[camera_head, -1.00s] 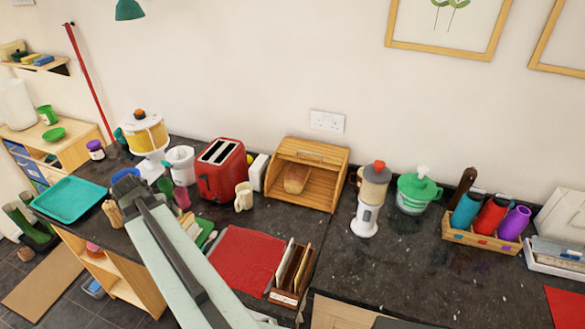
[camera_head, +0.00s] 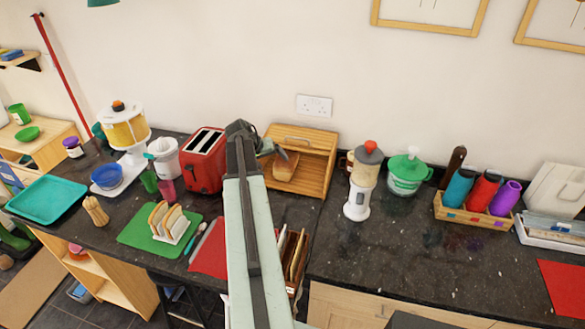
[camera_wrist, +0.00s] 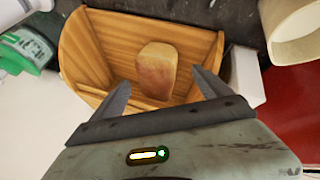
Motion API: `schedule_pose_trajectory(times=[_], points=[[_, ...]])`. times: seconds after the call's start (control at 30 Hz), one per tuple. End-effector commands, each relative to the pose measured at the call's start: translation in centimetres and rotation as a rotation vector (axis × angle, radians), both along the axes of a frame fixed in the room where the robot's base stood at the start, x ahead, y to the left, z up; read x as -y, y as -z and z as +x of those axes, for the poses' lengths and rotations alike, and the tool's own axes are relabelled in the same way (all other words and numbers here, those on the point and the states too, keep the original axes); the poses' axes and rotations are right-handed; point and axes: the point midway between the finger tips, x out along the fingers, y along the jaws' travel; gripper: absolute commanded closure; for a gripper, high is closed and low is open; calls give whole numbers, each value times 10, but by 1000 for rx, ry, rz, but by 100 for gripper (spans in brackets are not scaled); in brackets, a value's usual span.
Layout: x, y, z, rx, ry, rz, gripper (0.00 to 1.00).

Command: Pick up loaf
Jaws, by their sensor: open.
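The loaf (camera_head: 285,168) is a small brown block of bread inside the open wooden bread bin (camera_head: 318,177) against the wall. In the wrist view the loaf (camera_wrist: 157,71) lies ahead of my gripper, on the bin's wooden floor. My gripper (camera_wrist: 157,90) is open and empty, with its two fingers apart. The loaf shows between and beyond the fingertips, and I see no contact. In the head view my gripper (camera_head: 274,152) is at the left front of the bin, and a finger partly covers the loaf.
A red toaster (camera_head: 205,162) stands left of the bin, and a white and grey appliance (camera_head: 364,182) stands to its right. A toast rack (camera_head: 168,222) sits on a green board (camera_head: 142,233).

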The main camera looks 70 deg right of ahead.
Motion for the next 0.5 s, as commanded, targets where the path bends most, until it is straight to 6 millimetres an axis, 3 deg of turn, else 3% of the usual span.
schedule_pose_trajectory(times=[0.03,0.2,0.4,0.5], points=[[16,6,-2,16,28,-3,12],[47,12,-9,84,125,-2,12],[68,17,-11,139,196,0,12],[69,17,-9,148,204,0,12]])
